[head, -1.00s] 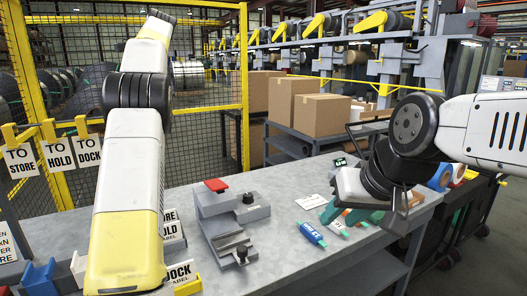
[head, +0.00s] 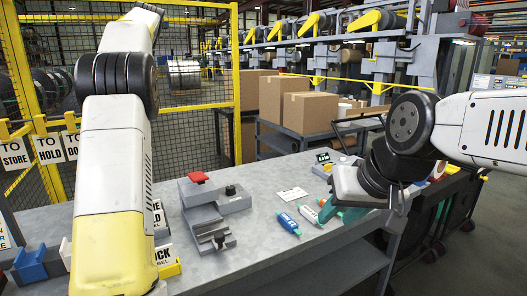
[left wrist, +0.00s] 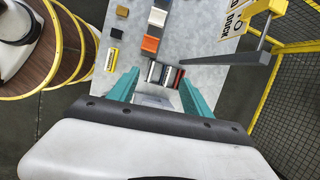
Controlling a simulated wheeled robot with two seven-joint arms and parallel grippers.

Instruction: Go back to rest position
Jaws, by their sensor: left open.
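My right gripper (head: 342,213) hangs over the right part of the grey bench (head: 258,240) in the head view. Its teal fingers show partly below the wrist, and I cannot tell whether they are apart. My left arm stands at the left of the head view, with its gripper out of sight there. Beyond the fingers lie the bench and a few small items.
A grey fixture with a red knob (head: 197,178) stands mid-bench. A blue tube (head: 288,223), a white tube (head: 308,213) and a white card (head: 292,194) lie right of it. Cartons (head: 309,112) stand on a cart behind. Yellow mesh fencing (head: 190,100) is at the back left.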

